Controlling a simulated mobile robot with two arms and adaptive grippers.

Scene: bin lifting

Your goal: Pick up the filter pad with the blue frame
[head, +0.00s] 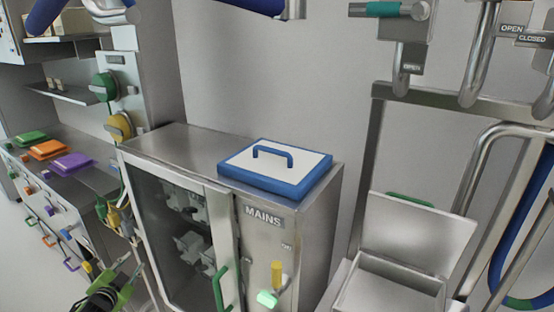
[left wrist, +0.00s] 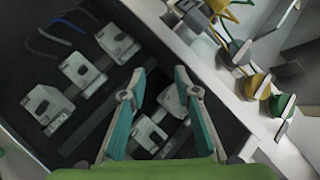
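The filter pad with the blue frame (head: 302,166) lies flat on top of the steel cabinet marked MAINS (head: 180,142). It has a white top with a blue handle standing up from it. In the head view my left gripper (head: 108,280) is low at the left, in front of the cabinet and well below the pad, and partly cut off. In the left wrist view its two teal-lined fingers (left wrist: 160,73) are apart with nothing held between them. The pad is not in the left wrist view. My right gripper is not in view.
The cabinet's dark front window (head: 172,235) shows grey blocks inside. Orange, green and purple-framed pads (head: 72,161) lie on a left counter. Yellow and green plugs hang beside the cabinet. A steel box with its lid up (head: 395,290) stands at right, under pipes.

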